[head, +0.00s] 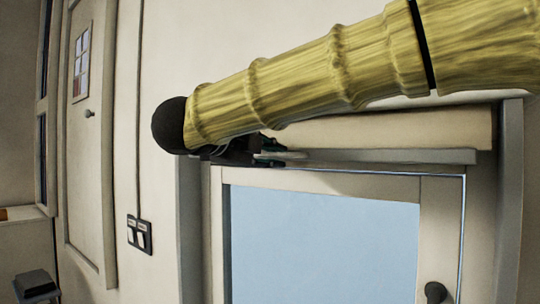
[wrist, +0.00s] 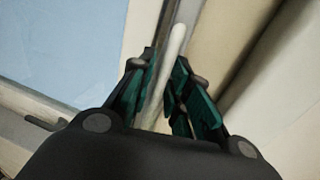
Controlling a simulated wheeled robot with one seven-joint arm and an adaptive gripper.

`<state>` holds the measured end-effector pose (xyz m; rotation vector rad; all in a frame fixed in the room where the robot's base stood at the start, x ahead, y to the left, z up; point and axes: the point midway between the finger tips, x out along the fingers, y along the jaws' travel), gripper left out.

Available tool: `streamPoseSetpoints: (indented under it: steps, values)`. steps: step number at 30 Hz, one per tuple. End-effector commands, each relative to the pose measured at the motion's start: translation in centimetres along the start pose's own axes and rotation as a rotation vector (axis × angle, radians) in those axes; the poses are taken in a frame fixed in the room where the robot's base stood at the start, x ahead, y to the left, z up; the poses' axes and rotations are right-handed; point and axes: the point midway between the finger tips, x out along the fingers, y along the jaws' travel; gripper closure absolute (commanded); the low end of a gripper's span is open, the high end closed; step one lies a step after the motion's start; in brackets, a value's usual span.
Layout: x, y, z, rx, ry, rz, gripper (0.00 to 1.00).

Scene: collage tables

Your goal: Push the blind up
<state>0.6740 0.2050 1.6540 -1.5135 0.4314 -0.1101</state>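The blind (head: 400,130) shows in the head view as a cream panel across the top of the window, with a grey rail (head: 420,156) along its lower edge. In the head view my gripper (head: 272,153) is at the left part of this rail, with a pale piece (head: 292,156) at its fingertips. In the wrist view a pale rounded handle (wrist: 175,48) runs between the green fingers of my gripper (wrist: 164,80). The fingers lie close along both its sides and look closed on it. My arm hides part of the blind's upper side.
The window's pale blue pane (head: 320,240) and cream frame are below the rail, with a dark knob (head: 435,292) at lower right. A switch plate (head: 139,234) is on the wall to the left. A door (head: 88,150) stands farther left.

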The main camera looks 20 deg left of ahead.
Motion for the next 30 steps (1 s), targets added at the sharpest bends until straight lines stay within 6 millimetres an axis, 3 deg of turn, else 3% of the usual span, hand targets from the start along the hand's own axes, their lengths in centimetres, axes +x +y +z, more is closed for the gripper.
streamPoseSetpoints:
  steps: [10, 18, 27, 28, 30]
  values:
    - [-0.1, -0.3, 0.0, 0.001, 0.0, -0.001, 1.0]
    - [-0.9, -4.5, 0.0, 0.003, 0.001, -0.002, 1.0]
    - [-1.1, -5.2, -0.1, 0.003, 0.0, -0.004, 1.0]
    - [-1.1, -5.2, -0.1, 0.004, 0.0, -0.004, 0.89]
    - [-1.1, -5.2, -0.1, 0.004, -0.001, -0.005, 0.76]
